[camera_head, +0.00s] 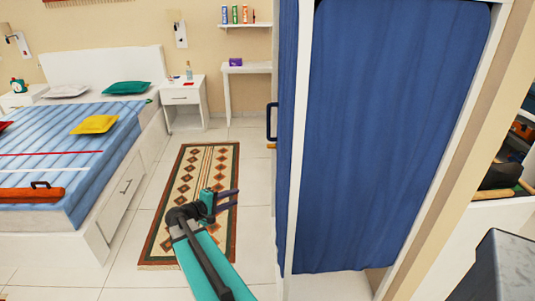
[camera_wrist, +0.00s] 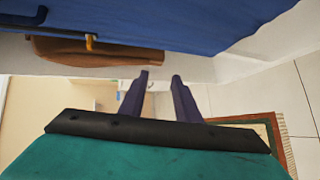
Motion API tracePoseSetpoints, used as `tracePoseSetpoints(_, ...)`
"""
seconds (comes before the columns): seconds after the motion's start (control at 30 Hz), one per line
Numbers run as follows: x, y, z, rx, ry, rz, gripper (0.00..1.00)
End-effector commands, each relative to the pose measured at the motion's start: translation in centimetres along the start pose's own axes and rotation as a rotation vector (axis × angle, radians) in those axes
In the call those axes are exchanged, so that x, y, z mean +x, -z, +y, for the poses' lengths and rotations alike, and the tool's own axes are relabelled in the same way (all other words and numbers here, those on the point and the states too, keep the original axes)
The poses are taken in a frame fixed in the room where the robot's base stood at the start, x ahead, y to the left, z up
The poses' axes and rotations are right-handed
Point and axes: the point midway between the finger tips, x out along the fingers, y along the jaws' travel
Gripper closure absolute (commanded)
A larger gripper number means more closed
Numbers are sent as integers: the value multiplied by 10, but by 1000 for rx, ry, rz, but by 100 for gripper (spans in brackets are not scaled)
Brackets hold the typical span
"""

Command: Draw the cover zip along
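The blue cloth cover (camera_head: 385,130) hangs on the white wardrobe frame at the right of the head view, and it fills the top of the wrist view (camera_wrist: 210,22). A dark blue loop handle (camera_head: 268,122) sticks out from its left side, with a small orange-yellow piece (camera_head: 271,146) just below. In the wrist view, the orange-yellow piece (camera_wrist: 91,42) is at the upper left, by a dark blue bar (camera_wrist: 22,22). I cannot make out the zip teeth. My gripper (camera_head: 238,198) is open and empty, below and left of the handle, apart from the cover; its fingers (camera_wrist: 160,75) show spread.
A patterned rug (camera_head: 165,225) lies on the tiled floor beneath my arm. The bed (camera_head: 75,240) stands left, a nightstand (camera_head: 184,112) and white table (camera_head: 228,90) behind. A brown thing (camera_wrist: 100,54) is beside the cover. The floor between rug and wardrobe is clear.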

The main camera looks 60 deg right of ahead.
Motion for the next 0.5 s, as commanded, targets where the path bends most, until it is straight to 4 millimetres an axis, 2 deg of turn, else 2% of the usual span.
tracePoseSetpoints(0.03,11,1,25,16,-57,-5,70)
tracePoseSetpoints(0.1,20,1,59,28,-131,-10,70)
tracePoseSetpoints(0.23,30,-2,108,43,-239,-19,70)
tracePoseSetpoints(0.33,33,-4,131,47,-289,-25,70)
tracePoseSetpoints(0.5,34,-6,144,49,-318,-27,70)
